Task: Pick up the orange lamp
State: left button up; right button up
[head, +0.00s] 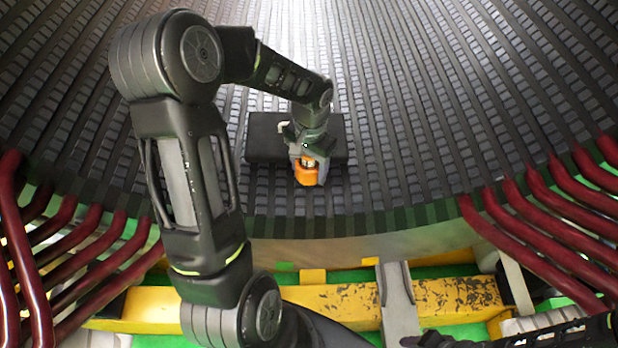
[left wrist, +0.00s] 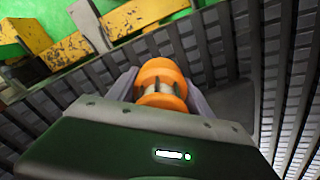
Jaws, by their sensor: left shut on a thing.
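The orange lamp (head: 306,176) is at the fingers of my left gripper (head: 308,163), in front of the black box on the ribbed stator surface. In the left wrist view the lamp (left wrist: 163,82) has orange ends and a pale middle with dark bars. The fingers of my left gripper (left wrist: 163,90) lie on both sides of it and are shut on it. The gripper body hides the near part of the lamp. I cannot tell whether the lamp touches the surface. Only a dark part of my right arm shows at the lower right of the head view; its gripper does not show.
A black box (head: 266,139) rests on the ribbed stator surface (head: 430,120) behind my left gripper. Dark red pipes (head: 70,262) stand at the left and more red pipes (head: 545,230) at the right. A worn yellow beam (head: 450,298) crosses the front.

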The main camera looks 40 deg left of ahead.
pick_arm(q)
jog(key=shift+r, duration=0.35)
dwell(0.3)
